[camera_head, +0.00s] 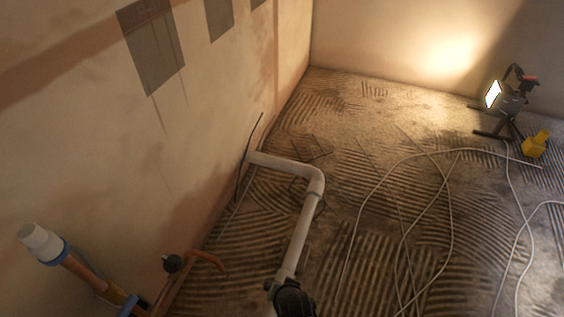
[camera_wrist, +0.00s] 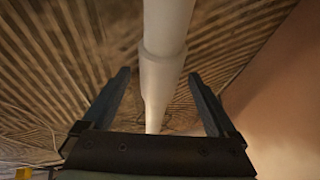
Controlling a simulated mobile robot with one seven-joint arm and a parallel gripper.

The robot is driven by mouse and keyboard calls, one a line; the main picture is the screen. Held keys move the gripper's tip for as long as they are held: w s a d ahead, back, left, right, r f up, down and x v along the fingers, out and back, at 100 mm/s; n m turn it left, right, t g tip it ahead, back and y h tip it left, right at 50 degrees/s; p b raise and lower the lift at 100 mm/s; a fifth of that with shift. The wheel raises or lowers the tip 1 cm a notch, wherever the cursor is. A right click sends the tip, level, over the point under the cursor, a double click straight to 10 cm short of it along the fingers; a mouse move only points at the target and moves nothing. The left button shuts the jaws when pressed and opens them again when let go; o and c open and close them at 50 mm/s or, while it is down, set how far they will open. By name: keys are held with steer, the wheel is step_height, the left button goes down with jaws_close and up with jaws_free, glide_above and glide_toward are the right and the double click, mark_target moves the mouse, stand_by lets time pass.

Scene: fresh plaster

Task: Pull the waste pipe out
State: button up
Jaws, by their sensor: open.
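The white waste pipe (camera_head: 303,232) lies low over the floor. It leaves the left wall, bends at an elbow and runs toward the bottom edge. A black shape (camera_head: 292,298) over its near end looks like my gripper, but its fingers cannot be made out there. In the wrist view the pipe (camera_wrist: 166,28) runs down between the two dark fingers of my gripper (camera_wrist: 158,76). The fingers are spread, one on each side, with visible gaps to the pipe. A wider collar narrows to a thinner length between them. The pipe's near end is hidden in the head view.
At lower left are a white cylinder with a blue ring (camera_head: 41,243) and a copper pipe (camera_head: 208,259) by the wall. Thin cables (camera_head: 400,243) loop over the ridged floor at right. A lit work lamp (camera_head: 493,94) and yellow block (camera_head: 535,145) stand far right.

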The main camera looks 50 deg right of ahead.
steer(key=shift+w+d+f, duration=0.1)
steer(key=shift+w+f, duration=0.05)
steer(key=shift+f, duration=0.3)
jaws_close()
stand_by(0.3)
